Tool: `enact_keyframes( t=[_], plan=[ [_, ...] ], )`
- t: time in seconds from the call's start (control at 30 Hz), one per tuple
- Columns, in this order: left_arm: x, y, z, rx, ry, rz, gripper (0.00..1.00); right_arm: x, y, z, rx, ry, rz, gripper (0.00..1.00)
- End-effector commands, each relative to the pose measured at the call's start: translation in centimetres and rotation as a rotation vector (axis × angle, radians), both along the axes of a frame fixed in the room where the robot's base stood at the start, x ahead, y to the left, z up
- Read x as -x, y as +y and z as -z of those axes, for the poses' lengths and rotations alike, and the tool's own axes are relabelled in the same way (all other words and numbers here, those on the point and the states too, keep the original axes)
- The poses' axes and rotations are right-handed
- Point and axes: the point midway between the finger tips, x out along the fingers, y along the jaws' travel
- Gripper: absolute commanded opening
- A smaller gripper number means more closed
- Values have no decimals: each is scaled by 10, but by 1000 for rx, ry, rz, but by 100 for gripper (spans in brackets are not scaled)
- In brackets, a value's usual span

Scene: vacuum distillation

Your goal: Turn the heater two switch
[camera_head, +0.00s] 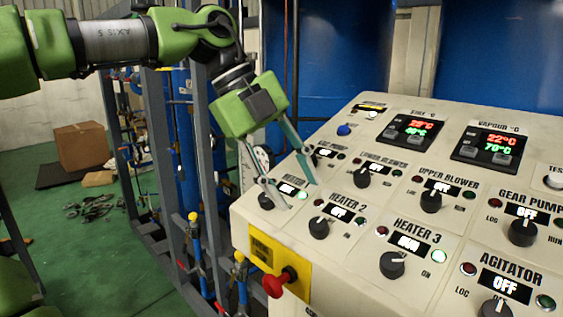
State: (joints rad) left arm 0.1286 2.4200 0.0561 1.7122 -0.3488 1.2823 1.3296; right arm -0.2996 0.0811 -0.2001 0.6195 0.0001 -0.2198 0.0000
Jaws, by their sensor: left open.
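The heater two switch (319,228) is a black round knob on the sloped cream control panel (345,280). It sits below and left of the HEATER 2 label, with a small display (340,214) above it that appears to read OFF. A red lamp is at its left and a dark green one at its right. My left gripper (301,194) comes down from above, open and empty. Its two thin fingers are spread above the panel's left end, up and left of the heater two switch and apart from it. My right gripper is not in view.
Another knob (266,200) is close to the left fingertip, beside a lit green lamp. The HEATER 3 knob (392,265) is to the lower right. A red emergency button (280,283) on a yellow plate juts from the panel's front. Temperature displays (408,131) are further back.

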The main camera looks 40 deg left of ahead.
Motion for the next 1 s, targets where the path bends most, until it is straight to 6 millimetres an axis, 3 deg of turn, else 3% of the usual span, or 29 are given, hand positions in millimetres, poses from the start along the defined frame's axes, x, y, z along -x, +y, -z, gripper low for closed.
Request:
enact_keyframes(
  t=[0.1,0.3,1.0],
  plan=[
    [6,8,-20,-1,-4,-1,41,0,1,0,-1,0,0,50],
    [12,16,-38,1,-2,1,41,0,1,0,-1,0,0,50],
    [13,17,-40,1,0,1,41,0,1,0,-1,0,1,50]
  ],
)
